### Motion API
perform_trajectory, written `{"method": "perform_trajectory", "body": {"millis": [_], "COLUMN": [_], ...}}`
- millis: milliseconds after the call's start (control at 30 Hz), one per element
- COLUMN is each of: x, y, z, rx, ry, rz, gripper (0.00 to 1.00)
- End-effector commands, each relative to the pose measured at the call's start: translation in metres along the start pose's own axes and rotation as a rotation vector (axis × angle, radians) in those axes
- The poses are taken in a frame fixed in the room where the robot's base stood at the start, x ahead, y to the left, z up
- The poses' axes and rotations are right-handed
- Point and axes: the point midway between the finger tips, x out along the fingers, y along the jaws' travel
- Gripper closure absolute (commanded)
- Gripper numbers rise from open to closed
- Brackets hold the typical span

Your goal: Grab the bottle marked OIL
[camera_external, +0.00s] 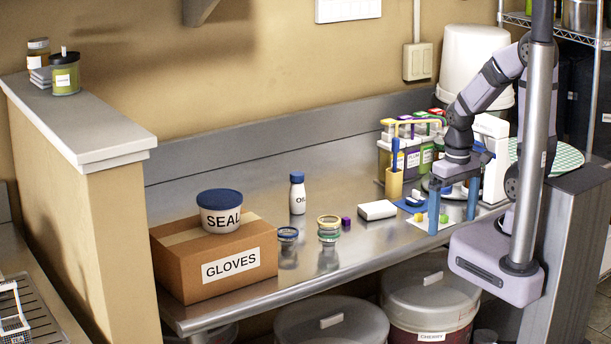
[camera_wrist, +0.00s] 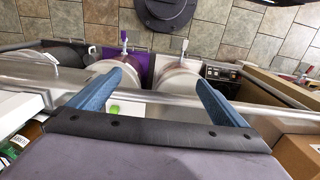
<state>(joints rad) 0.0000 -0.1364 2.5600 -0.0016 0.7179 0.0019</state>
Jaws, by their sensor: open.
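The bottle (camera_external: 297,197) is small and white with a blue cap, and stands upright on the steel counter near the middle. Its dark label starts with "O"; the rest is hard to read. My gripper (camera_external: 453,206) is at the right of the counter, well to the right of the bottle. Its two blue fingers point down and are wide apart with nothing held between them. In the wrist view the open fingers of my gripper (camera_wrist: 160,78) show over the counter's front edge and the floor. I cannot make out the bottle in the wrist view.
A GLOVES box (camera_external: 214,258) with a SEAL tub (camera_external: 220,212) on top stands left of the bottle. A rack of bottles (camera_external: 405,148) stands behind.

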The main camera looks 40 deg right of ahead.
Motion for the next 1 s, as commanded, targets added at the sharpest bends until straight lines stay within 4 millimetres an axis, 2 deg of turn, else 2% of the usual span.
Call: {"method": "perform_trajectory", "body": {"millis": [367,433,567,600,867,1000], "x": [0.000,0.000,0.000,0.000,0.000,0.005], "y": [0.000,0.000,0.000,0.000,0.000,0.000], "z": [0.000,0.000,0.000,0.000,0.000,-0.011], "rx": [0.000,0.000,0.000,0.000,0.000,-0.005], "ry": [0.000,0.000,0.000,0.000,0.001,0.036], "rz": [0.000,0.000,0.000,0.000,0.000,0.004], "gripper": [0.03,0.15,0.46,0.51,0.51,0.51]}}
